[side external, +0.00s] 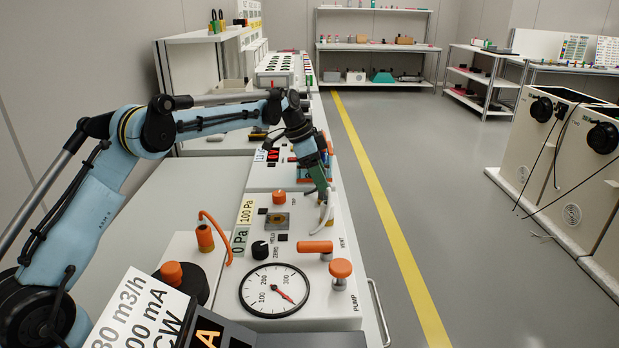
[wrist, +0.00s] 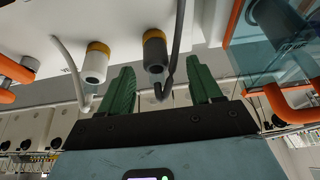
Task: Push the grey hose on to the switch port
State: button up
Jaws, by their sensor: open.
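My gripper (wrist: 160,72) is open, with its two green fingers apart. The dark grey hose (wrist: 177,40) hangs between the fingers in the wrist view, with its lower end curled; no finger clearly touches it. Beside it, also in line with the gap, is a grey port with a yellow collar (wrist: 155,52). I cannot tell whether the hose is joined to it. A paler port with a yellow collar (wrist: 97,62) and a white hose (wrist: 66,58) are further left. In the side view my gripper (side external: 324,188) is over the panel's right edge, beside a pale hose (side external: 321,222). No switch port label is legible.
The white panel (side external: 255,213) carries a round gauge (side external: 274,289), an orange lever (side external: 315,247), an orange knob (side external: 341,268) and a black knob (side external: 260,250). An orange hose (side external: 217,232) stands at its left. The floor right of the panel is clear.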

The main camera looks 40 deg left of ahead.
jog(key=shift+x, duration=2.6)
jog(key=shift+s+d, duration=0.1)
jog(key=shift+d, duration=0.1)
jog(key=c, duration=1)
